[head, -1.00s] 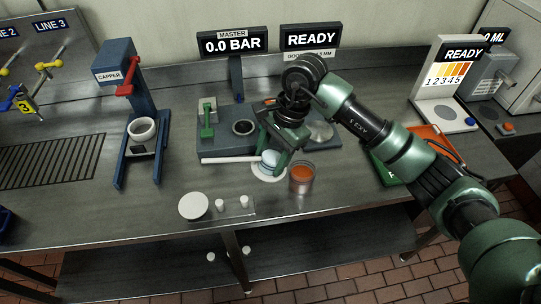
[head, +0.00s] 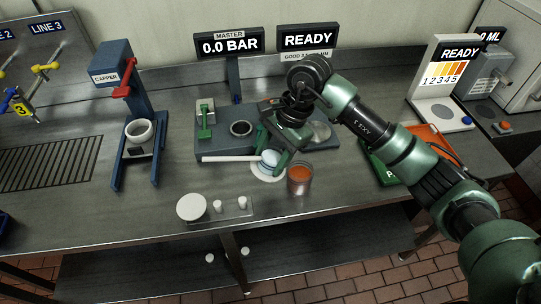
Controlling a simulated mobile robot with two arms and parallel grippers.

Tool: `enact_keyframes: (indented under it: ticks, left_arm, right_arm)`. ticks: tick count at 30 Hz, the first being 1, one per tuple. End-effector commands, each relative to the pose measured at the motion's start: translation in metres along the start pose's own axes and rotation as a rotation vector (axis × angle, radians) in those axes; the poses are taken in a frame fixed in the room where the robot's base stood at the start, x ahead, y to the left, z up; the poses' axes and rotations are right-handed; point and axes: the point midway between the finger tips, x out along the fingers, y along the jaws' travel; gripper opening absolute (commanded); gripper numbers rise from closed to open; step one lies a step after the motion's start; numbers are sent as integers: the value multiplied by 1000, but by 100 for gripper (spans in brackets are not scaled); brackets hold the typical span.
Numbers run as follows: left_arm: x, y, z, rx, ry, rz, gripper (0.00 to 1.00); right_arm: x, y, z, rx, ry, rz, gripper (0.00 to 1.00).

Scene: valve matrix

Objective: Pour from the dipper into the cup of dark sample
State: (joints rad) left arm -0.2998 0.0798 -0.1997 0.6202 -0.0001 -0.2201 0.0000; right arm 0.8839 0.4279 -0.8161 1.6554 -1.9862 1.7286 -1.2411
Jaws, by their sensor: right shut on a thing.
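My right gripper (head: 277,152) is shut near the middle of the bench, at the front edge of a dark blue block. Between its fingers is a pale blue, rounded part with a long white rod (head: 228,159) reaching left, seemingly the dipper. The fingers partly hide it. It is just over a white disc (head: 269,174); I cannot tell whether they touch. A clear cup of orange-brown liquid (head: 300,176), the likely sample cup, stands upright just right of the dipper. No stream of liquid shows. My left gripper is out of view.
A white round plate (head: 191,207) and a small tray with white pieces (head: 232,208) lie at the front edge. The READY display (head: 307,38) is behind.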

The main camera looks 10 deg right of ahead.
Motion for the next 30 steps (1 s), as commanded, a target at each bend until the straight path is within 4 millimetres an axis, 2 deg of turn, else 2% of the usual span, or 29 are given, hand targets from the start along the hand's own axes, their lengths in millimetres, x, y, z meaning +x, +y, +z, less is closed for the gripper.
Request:
enact_keyframes:
  ticks: [30]
  left_arm:
    - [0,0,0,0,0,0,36]
  right_arm:
    - [-4,3,-4,0,-40,-25,6]
